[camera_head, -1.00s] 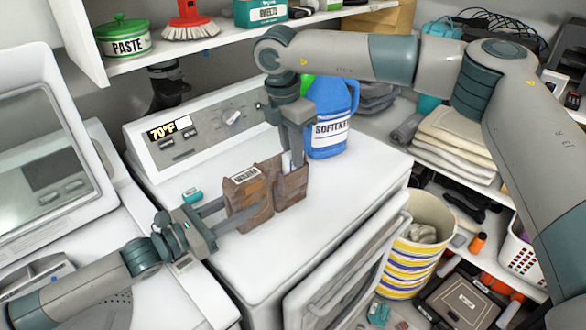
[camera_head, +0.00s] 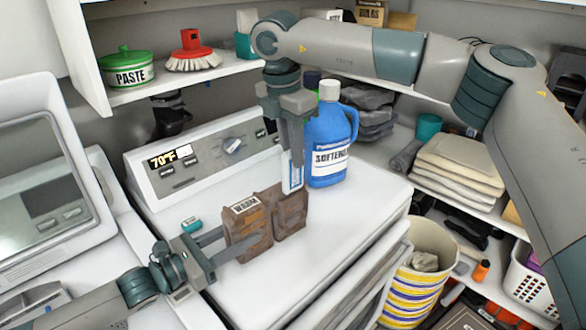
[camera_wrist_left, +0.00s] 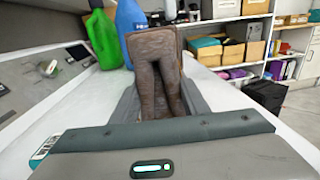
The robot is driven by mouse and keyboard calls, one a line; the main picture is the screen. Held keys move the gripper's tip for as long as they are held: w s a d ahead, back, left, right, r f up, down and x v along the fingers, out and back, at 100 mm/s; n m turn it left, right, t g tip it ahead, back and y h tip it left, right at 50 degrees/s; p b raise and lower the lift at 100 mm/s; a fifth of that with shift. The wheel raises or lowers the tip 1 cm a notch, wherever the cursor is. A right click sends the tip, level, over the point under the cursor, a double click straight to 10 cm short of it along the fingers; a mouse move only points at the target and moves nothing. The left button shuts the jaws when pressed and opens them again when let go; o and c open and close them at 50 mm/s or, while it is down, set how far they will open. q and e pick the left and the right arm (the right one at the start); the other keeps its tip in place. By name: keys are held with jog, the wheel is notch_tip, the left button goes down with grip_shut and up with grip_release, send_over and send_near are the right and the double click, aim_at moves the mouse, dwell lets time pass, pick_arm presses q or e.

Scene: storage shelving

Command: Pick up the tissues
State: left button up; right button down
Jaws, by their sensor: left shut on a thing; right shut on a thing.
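The tissues are a small white and blue packet (camera_head: 293,174). My right gripper (camera_head: 292,160) is shut on it from above and holds it upright. Its lower edge is at the top of brown trousers (camera_head: 290,214); I cannot tell whether it is fully clear of them. The trousers, with a white label on top, stand on the white washing machine. My left gripper (camera_head: 243,238) is shut on them from the front left. In the left wrist view, the trousers (camera_wrist_left: 157,75) rise between the fingers; the packet is not clearly visible there.
A blue softener bottle (camera_head: 328,135) stands just behind and right of the packet. A small teal item (camera_head: 191,225) lies left of the trousers. A shelf (camera_head: 160,85) overhangs behind. The machine top (camera_head: 340,235) right of the trousers is clear.

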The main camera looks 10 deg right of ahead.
jog(key=shift+r, duration=1.05)
pick_arm(q)
jog(key=o, duration=1.5)
jog(key=shift+s, duration=0.1)
jog(key=v, duration=1.2)
notch_tip(320, 180, up, 9)
jog(key=p, duration=0.9)
jog(key=shift+r, duration=0.1)
pick_arm(e)
notch_tip(320, 180, up, 9)
